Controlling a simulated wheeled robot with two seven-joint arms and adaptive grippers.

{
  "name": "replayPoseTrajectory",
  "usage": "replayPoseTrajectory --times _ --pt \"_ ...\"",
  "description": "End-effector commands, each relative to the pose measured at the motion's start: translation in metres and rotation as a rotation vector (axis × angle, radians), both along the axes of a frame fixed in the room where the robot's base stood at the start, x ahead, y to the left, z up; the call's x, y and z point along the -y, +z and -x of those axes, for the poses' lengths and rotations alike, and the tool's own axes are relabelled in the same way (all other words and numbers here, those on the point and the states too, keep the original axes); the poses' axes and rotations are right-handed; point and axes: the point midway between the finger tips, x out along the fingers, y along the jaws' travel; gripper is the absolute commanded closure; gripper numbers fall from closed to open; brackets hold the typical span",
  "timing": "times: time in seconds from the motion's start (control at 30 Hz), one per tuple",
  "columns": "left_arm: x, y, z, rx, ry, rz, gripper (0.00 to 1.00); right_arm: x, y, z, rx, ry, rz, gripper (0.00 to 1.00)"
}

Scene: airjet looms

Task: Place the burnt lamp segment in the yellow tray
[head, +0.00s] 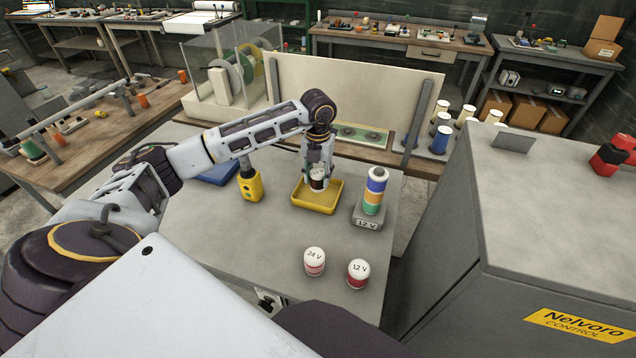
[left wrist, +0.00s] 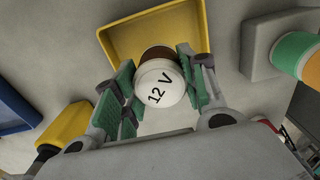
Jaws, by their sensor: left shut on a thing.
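My left gripper (head: 318,177) is shut on a dark brown lamp segment (head: 317,181) with a white top, just above or inside the yellow tray (head: 330,207). In the left wrist view the segment (left wrist: 158,84) has "12 V" on its white end and sits between the green finger pads, with the tray (left wrist: 195,20) behind it. I cannot tell whether it touches the tray floor. A lamp stack (head: 375,190) with blue, yellow, green and orange bands stands on a grey "12 V" base (head: 368,214). My right gripper is not in view.
Two loose segments, marked 24 V (head: 314,262) and 12 V (head: 358,273), stand on the front of the grey table. A yellow-and-black device (head: 250,185) and a blue tray (head: 217,173) are left of the yellow tray. A large grey cabinet (head: 560,220) stands at the right.

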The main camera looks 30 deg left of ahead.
Motion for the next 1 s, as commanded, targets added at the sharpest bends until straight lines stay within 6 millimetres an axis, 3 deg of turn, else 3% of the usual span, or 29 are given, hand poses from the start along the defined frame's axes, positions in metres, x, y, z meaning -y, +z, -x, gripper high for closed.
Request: replayPoseTrajectory --times 0.27,0.67,1.0 --pt "0.0 -0.001 0.0 0.0 0.0 0.0 0.81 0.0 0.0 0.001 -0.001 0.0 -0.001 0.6" --pt "0.0 -0.035 0.0 0.001 0.0 0.0 0.81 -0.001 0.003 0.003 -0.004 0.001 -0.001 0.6" --pt "0.0 -0.037 0.0 0.002 0.0 0.0 0.81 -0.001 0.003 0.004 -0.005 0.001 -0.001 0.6"
